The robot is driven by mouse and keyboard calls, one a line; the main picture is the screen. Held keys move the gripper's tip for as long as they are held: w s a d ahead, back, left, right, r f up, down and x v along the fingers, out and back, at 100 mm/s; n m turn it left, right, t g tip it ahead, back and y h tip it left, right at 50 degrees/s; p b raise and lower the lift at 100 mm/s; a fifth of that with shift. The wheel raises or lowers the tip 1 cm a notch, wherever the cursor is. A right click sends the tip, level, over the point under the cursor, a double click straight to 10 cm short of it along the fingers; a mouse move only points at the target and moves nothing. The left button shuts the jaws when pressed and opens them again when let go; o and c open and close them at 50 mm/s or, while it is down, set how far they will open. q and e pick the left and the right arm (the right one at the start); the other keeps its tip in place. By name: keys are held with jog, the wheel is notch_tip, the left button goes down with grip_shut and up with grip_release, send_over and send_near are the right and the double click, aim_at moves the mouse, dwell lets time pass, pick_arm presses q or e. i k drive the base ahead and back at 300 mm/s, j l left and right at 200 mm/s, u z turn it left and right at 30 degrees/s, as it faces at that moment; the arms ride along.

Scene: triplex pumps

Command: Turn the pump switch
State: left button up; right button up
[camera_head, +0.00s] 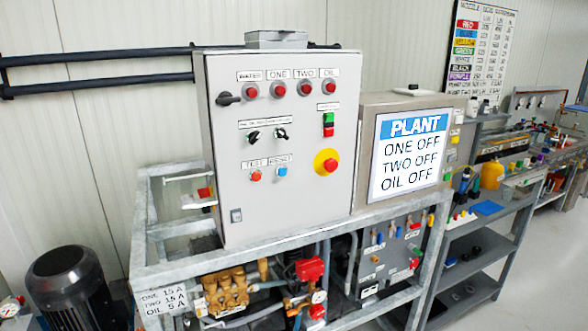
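A grey control cabinet (288,205) stands on a metal frame in the middle of the view. Two small black rotary switches, a left one (253,136) and a right one (281,133), sit mid-panel under a label too small to read. A larger black handle (228,98) sticks out at the panel's upper left and lies about level. I cannot tell which of these is the pump switch. A sign (412,152) to the right reads PLANT, ONE OFF, TWO OFF, OIL OFF. Neither of my grippers is in view.
The panel has a row of red lamps (305,88), a green-and-red button pair (328,124), a red emergency button on yellow (326,162), and red and blue buttons. Brass pump parts (225,291) sit below. A motor (68,285) stands lower left. A workbench (480,220) stands right.

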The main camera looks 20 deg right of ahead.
aim_at(254, 137)
jog(key=l+u, duration=0.2)
jog(key=u, duration=0.5)
jog(key=l+u, duration=0.2)
jog(key=l, duration=0.25)
jog(key=k+l+u, duration=0.2)
jog(key=l, duration=0.2)
jog(key=l+u, duration=0.2)
jog(key=l, duration=0.25)
jog(key=k+l+u, duration=0.2)
jog(key=l, duration=0.25)
jog(key=l+u, duration=0.2)
jog(key=l, duration=0.2)
